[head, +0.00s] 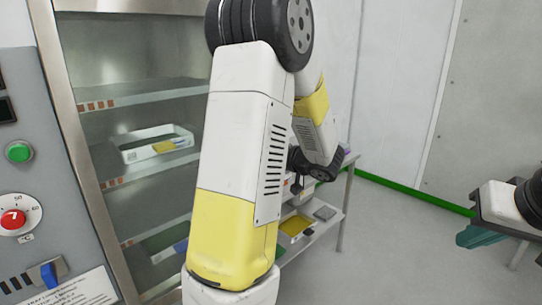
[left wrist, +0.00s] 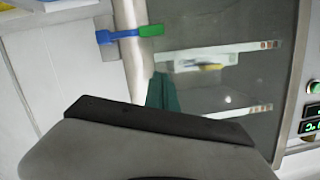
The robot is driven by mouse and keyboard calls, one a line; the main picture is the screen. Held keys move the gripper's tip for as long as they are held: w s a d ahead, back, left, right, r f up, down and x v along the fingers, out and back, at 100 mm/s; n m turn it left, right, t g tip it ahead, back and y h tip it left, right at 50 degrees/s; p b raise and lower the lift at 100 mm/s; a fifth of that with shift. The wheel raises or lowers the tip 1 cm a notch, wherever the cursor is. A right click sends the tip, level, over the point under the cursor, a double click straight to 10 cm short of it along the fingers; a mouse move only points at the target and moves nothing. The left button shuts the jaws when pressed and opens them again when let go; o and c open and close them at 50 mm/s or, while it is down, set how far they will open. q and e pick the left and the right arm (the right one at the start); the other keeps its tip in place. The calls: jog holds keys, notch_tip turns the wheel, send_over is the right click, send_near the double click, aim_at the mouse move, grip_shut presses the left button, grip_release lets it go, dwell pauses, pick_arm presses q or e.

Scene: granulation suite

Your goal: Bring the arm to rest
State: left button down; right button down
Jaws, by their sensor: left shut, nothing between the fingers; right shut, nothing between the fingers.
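My left arm fills the middle of the head view, rising to a black joint at the top edge and bending down again behind. Its gripper is not clearly seen there. In the left wrist view, the teal fingers of my left gripper (left wrist: 163,92) show above the dark wrist housing, shut and empty. My right gripper (head: 474,236) is at the right edge of the head view, with teal fingers shut and empty, over open floor. Nothing is held by either.
A glass-fronted cabinet with shelves (head: 160,90) stands left, holding a white tray (head: 128,151). Left of it is a control panel with a green button (head: 19,152) and red knob (head: 13,220). A bench (head: 341,220) stands behind my left arm. Floor (head: 400,250) is clear right of it.

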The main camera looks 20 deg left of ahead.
dwell(0.3)
pick_arm(q)
jog(key=s+d+f+m+g+h, duration=0.1)
jog(key=s+d+m+g+h, duration=0.1)
jog(key=s+h, duration=0.35)
jog(key=s+d+f+m+g+h, duration=0.1)
jog(key=s+d+f+h, duration=0.1)
jog(key=s, duration=0.7)
jog(key=s+d+r+m+t+h, duration=0.1)
jog(key=s+d+r+m+h, duration=0.1)
jog(key=d, duration=0.3)
jog(key=s+d+r+m+t+h, duration=0.2)
jog(key=d+m+h, duration=0.1)
jog(key=d, duration=0.3)
jog(key=s+d+r+m+t+h, duration=0.1)
jog(key=s+d+r+m+h, duration=0.1)
jog(key=d, duration=0.4)
jog(key=shift+d+m+h, duration=0.15)
jog(key=shift+m+h, duration=0.35)
jog(key=shift+h, duration=0.65)
